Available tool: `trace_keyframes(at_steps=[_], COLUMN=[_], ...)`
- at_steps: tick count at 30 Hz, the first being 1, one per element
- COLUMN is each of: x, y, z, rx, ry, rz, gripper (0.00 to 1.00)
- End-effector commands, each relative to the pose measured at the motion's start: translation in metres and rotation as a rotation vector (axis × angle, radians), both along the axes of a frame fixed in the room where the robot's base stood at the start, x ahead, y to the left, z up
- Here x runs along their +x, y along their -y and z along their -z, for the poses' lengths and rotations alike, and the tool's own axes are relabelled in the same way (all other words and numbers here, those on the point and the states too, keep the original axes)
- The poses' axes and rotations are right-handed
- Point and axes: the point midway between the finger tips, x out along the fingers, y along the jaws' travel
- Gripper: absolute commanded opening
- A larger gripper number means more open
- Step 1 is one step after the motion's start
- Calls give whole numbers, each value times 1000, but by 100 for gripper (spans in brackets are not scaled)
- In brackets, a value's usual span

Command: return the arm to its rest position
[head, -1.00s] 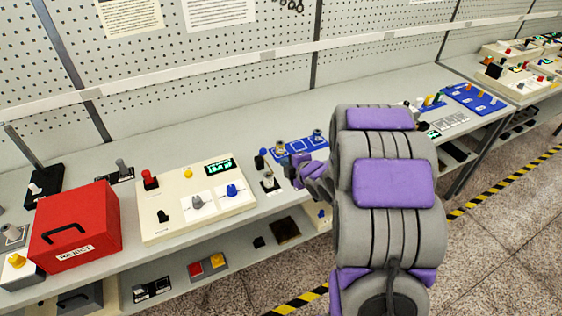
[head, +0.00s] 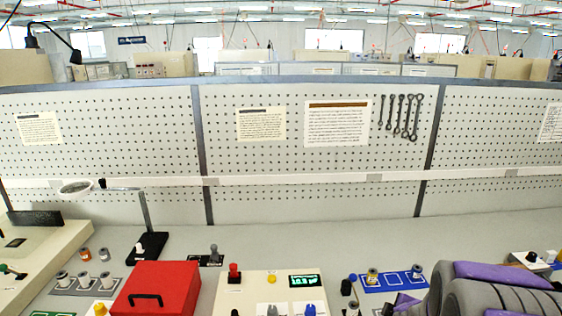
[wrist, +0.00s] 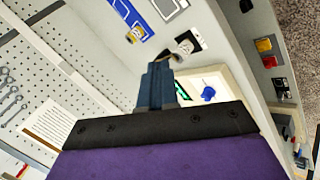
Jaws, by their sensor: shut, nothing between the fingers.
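My arm (head: 490,292), grey with purple pads, is folded at the lower right of the head view. My gripper (wrist: 155,68) shows in the wrist view with its dark blue-grey fingers together and nothing between them. It points over the bench. A spool on a small black base (wrist: 182,48) shows just beyond the fingertips; whether they touch it I cannot tell. In the head view, the gripper's end is mostly cut off by the bottom edge.
The cream control box (head: 258,284) with a green display stands left of the arm. A blue spool tray (head: 378,282) lies behind the gripper. A red box (head: 158,288) stands further left. A pegboard (head: 310,180) backs the bench.

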Motion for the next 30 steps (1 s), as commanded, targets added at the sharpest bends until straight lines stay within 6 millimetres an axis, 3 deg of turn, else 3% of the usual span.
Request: trace_keyframes(at_steps=[1, 11, 21, 26, 30], x=[-12, -135, -284, -325, -336], y=[-5, -51, -127, -148, -153], z=[-10, -38, -64, -72, -75], rx=[24, 252, 433, 452, 457], ry=[-29, -304, -621, -714, -740], rz=[60, 533, 922, 1006, 1029], gripper=[0, 0, 0, 0, 0])
